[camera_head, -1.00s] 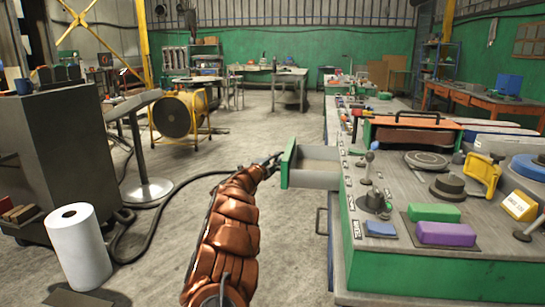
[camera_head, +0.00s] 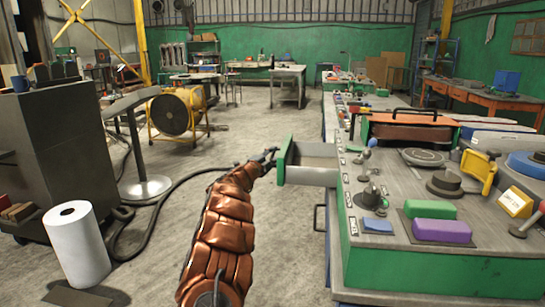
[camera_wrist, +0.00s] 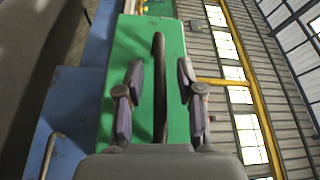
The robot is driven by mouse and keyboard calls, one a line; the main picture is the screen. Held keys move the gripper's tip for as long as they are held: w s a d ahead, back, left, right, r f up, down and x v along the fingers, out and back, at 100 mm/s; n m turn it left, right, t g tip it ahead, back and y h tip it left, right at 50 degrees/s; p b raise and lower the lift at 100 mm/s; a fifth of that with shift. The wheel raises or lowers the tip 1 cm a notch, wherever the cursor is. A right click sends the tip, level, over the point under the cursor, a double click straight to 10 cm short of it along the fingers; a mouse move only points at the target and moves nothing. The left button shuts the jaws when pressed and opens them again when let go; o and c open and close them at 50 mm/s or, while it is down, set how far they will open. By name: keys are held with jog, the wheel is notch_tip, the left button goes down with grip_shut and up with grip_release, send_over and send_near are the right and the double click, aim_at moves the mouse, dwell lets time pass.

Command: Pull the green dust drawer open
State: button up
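The dust drawer (camera_head: 309,176) stands pulled out from the left side of the green bench, with its inside visible from above. Its green front (camera_head: 286,160) faces left towards my gripper (camera_head: 271,157). In the wrist view the green front (camera_wrist: 117,55) fills the middle, with a dark upright bar handle (camera_wrist: 159,75) on it. My gripper (camera_wrist: 158,98) is open there, one finger on each side of the handle, with green showing in the gaps. The handle is hidden behind the fingers in the head view.
The bench top (camera_head: 395,190) carries a belt sander (camera_head: 408,133), knobs, a green block (camera_head: 430,209) and a purple block (camera_head: 441,231). A white roll (camera_head: 77,250) and a dark cabinet (camera_head: 70,150) stand left.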

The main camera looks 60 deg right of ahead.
jog(key=shift+a, duration=0.15)
jog(key=a, duration=1.1)
jog(key=shift+w+a+f, duration=0.2)
jog(key=shift+a+f, duration=0.15)
jog(key=shift+f, duration=0.1)
dwell(0.4)
